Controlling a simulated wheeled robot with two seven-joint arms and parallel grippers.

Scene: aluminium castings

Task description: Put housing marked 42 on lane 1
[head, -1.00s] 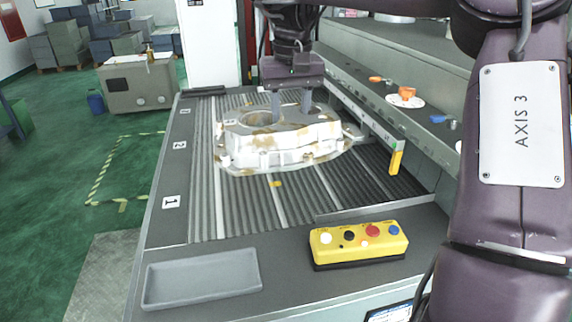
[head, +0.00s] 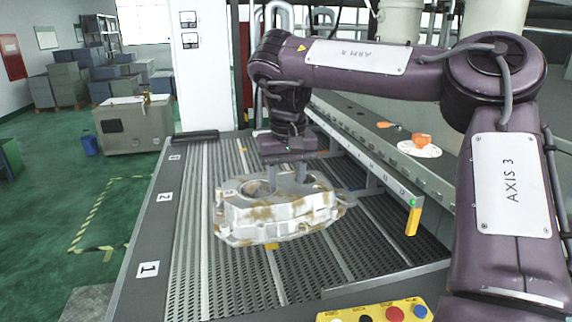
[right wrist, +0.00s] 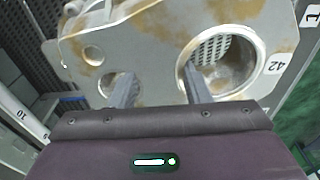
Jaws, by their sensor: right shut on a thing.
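The housing (head: 280,212) is a pale aluminium casting with brown stains, over the middle of the ribbed table in the head view. In the right wrist view its top face shows a label reading 42 (right wrist: 276,67) beside a large round bore. My right gripper (head: 286,182) is shut on the housing at its top, with its fingers in the wrist view (right wrist: 158,85) down at the openings. I cannot tell how far the housing is above the surface. The lane 1 label (head: 149,269) is on the table's left edge, nearest me. My left gripper is not in view.
Labels 2 (head: 164,197) and 3 (head: 174,157) lie farther along the left edge. A yellow-ended rail (head: 413,220) stands right of the housing. A yellow button box (head: 375,313) is at the front. The near ribbed surface (head: 235,285) is clear.

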